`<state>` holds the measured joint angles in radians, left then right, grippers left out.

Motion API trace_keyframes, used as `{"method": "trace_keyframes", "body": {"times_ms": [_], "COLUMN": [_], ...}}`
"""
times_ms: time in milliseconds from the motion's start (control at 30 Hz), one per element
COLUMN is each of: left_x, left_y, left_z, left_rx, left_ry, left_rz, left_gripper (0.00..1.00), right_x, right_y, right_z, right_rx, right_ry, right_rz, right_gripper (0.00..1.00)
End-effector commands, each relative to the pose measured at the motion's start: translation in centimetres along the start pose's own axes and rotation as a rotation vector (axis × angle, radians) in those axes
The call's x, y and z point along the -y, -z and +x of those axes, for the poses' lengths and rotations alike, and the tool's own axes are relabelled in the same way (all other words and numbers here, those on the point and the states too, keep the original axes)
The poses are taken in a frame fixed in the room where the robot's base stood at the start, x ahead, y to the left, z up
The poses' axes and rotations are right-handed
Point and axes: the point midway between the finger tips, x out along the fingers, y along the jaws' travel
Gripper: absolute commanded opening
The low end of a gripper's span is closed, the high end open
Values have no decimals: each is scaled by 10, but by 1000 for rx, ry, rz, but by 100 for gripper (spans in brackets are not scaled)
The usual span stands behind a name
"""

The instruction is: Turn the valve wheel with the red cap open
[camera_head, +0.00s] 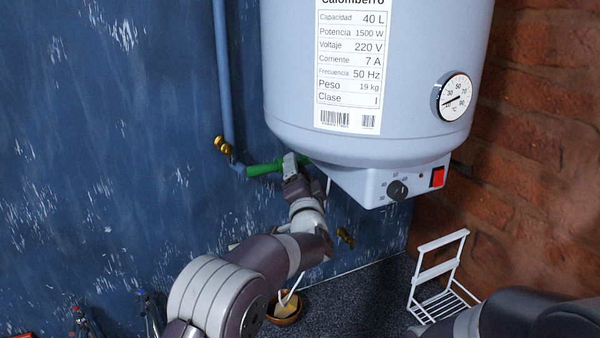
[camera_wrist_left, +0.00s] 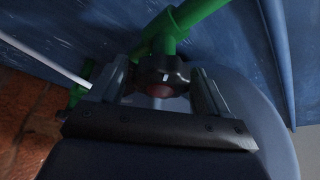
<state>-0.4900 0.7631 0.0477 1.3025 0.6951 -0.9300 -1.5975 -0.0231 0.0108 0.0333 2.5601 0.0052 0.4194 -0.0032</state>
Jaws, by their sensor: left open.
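In the left wrist view, the valve wheel (camera_wrist_left: 163,72) is dark and has a red cap (camera_wrist_left: 160,91) at its centre. It sits on a green pipe (camera_wrist_left: 190,18). My left gripper (camera_wrist_left: 161,80) is open, with one finger on each side of the wheel; I cannot tell whether they touch it. In the head view, my left gripper (camera_head: 291,166) is under the water heater's left lower edge, at the green pipe (camera_head: 262,168), and hides the wheel. My right arm shows at the lower right, but its gripper is out of view.
The white water heater (camera_head: 380,140) hangs just above and right of my left gripper. Its control box (camera_head: 372,188) has a knob and a red switch. A blue pipe (camera_head: 225,80) runs down the wall. A white wire rack (camera_head: 438,275) and a small bowl (camera_head: 285,318) are below.

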Motion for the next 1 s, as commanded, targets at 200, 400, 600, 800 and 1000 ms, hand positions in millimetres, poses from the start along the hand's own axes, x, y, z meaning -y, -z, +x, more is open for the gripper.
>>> {"method": "trace_keyframes", "body": {"times_ms": [200,400,600,800,1000], "left_x": [0,-7,-6,3,3], "left_y": [0,-4,-5,-1,-1], "left_z": [0,-2,-3,-1,-1], "left_rx": [0,1,-1,1,1], "left_ry": [0,24,138,192,190], "left_rz": [0,-56,-330,-464,-461], "left_gripper": [28,28,28,28,28], "right_x": [0,0,0,0,0], "right_y": [0,-2,-7,-7,-7], "right_z": [0,17,55,58,57], "right_rx": [0,0,1,0,0], "right_ry": [0,0,0,0,0], "right_rz": [0,0,0,0,0], "right_gripper": [0,0,0,0,0]}}
